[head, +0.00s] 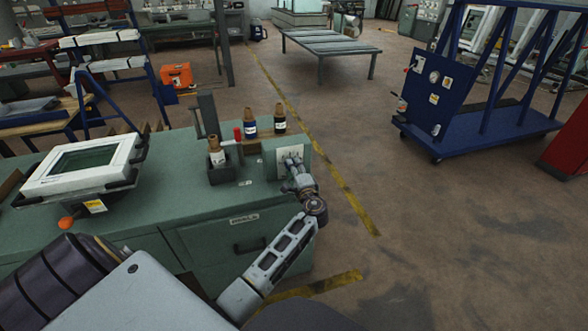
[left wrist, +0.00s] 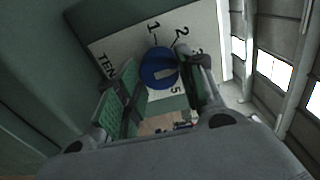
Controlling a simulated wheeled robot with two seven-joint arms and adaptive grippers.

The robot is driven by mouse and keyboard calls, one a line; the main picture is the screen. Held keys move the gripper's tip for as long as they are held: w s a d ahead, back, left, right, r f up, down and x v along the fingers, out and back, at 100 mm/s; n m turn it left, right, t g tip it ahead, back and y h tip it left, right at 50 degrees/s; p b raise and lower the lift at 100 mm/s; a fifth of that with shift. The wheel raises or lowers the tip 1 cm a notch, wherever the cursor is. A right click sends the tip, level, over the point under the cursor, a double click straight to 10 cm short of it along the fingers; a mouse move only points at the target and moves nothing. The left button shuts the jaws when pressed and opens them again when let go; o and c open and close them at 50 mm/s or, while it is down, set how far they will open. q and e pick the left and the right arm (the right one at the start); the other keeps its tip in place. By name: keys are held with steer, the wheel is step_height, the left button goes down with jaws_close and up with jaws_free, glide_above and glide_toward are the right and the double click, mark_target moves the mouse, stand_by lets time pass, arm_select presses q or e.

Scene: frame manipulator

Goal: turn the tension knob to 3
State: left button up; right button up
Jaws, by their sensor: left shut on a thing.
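I cannot tell exactly which mark the bar points to. My left gripper (left wrist: 160,74) has its green-padded fingers on either side of the knob and is shut on it. In the head view my left gripper (head: 292,164) is at the white plate (head: 283,152) on the green cabinet's right end, hiding the knob. My right gripper is not in view.
The green cabinet top (head: 185,200) carries a white framed unit (head: 84,165) and several small bottles, including a blue-labelled one (head: 250,125). A blue frame cart (head: 440,95) stands right. The floor (head: 430,230) between is clear.

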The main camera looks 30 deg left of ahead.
arm_select(q)
steer(key=shift+d, duration=0.1)
stand_by(0.3)
steer(key=o, duration=1)
steer(key=shift+w, duration=0.1)
steer(key=v, duration=0.7)
steer(key=shift+d, duration=0.15)
